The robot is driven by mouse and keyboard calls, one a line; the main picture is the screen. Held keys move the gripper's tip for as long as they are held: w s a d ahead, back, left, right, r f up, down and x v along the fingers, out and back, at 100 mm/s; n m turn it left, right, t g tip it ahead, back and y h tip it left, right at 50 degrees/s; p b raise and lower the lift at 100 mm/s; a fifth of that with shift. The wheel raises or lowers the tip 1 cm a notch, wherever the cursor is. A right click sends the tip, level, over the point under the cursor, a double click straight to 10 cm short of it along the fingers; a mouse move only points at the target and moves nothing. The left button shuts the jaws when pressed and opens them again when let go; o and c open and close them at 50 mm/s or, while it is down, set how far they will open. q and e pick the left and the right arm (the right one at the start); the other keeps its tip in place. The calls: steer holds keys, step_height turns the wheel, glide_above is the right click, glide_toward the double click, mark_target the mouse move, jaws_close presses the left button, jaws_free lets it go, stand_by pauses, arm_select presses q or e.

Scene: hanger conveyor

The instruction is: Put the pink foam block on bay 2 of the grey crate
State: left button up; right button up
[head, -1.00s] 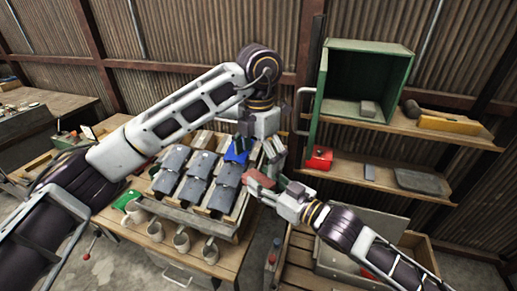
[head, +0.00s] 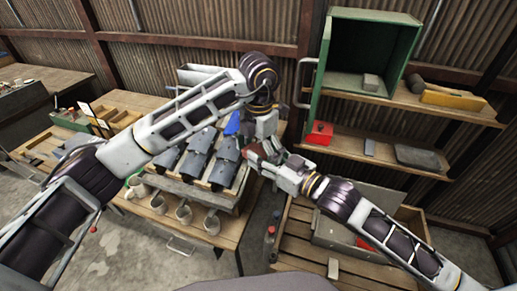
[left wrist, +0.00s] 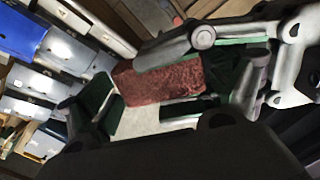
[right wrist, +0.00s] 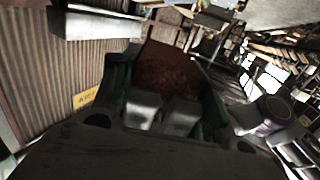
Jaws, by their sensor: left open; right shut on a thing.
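The pink foam block shows as a dark reddish, speckled block (left wrist: 160,80) in the left wrist view. It also shows between the fingers in the right wrist view (right wrist: 172,72). My right gripper (head: 262,160) is shut on it and holds it in the air beside the rack. My left gripper (head: 268,138) is open, close to the block, with its fingers on either side of it in the left wrist view; contact cannot be told.
Several mugs (head: 183,213) line the table's front. A green box (head: 352,82) and a red box (head: 320,132) are on the right shelves. A grey open box (head: 338,238) sits below my right arm. A blue piece (head: 232,123) lies at the crate's back.

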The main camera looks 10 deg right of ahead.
arm_select(q)
steer(key=c, duration=0.6)
steer(key=shift+c, duration=0.8)
arm_select(e)
steer(key=o, duration=0.8)
steer(key=shift+f, duration=0.1)
